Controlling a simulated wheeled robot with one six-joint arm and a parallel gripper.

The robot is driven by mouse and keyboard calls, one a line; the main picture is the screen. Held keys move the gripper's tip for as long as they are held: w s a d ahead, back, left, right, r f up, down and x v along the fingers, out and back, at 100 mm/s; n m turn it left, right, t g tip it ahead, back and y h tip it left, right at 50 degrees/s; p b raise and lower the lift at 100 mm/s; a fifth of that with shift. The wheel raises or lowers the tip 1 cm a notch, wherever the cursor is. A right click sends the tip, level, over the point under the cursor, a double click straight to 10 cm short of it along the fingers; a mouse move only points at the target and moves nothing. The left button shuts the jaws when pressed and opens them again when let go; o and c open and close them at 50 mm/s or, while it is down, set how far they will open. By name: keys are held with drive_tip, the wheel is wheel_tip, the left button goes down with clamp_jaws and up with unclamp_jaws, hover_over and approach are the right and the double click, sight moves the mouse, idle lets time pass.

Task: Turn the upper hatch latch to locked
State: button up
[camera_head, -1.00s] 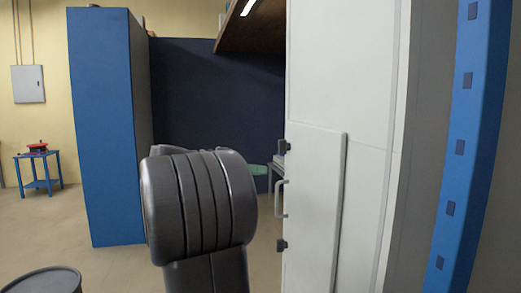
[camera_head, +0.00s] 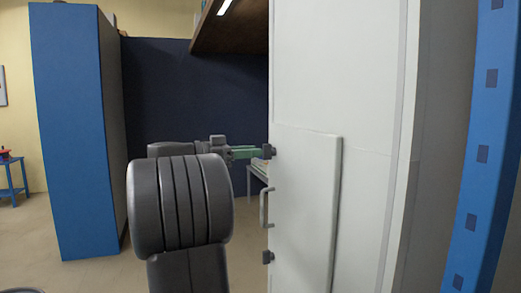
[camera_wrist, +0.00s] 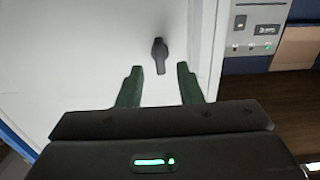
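The upper hatch latch (camera_wrist: 159,55) is a small dark knob with a handle on the white cabinet face in the wrist view. The handle points roughly straight down in that picture. My gripper (camera_wrist: 159,82) is open, with its two green fingers apart and the latch just ahead, between and beyond the fingertips. In the head view the upper latch (camera_head: 269,151) sits at the top of the hatch (camera_head: 305,210), and my gripper (camera_head: 262,153) reaches it from the left. I cannot tell whether they touch. The lower latch (camera_head: 268,257) is below the hatch handle (camera_head: 265,207).
The white cabinet (camera_head: 340,70) fills the right, with a blue perforated post (camera_head: 482,155) beside it. A tall blue cabinet (camera_head: 75,140) stands at the left. In the wrist view a grey panel (camera_wrist: 255,30) with small controls is at the upper right. Floor is open at the left.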

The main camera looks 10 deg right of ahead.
drive_tip(key=d, duration=0.3)
drive_tip(key=shift+w+d, duration=0.25)
drive_tip(key=shift+w, duration=0.1)
clamp_jaws()
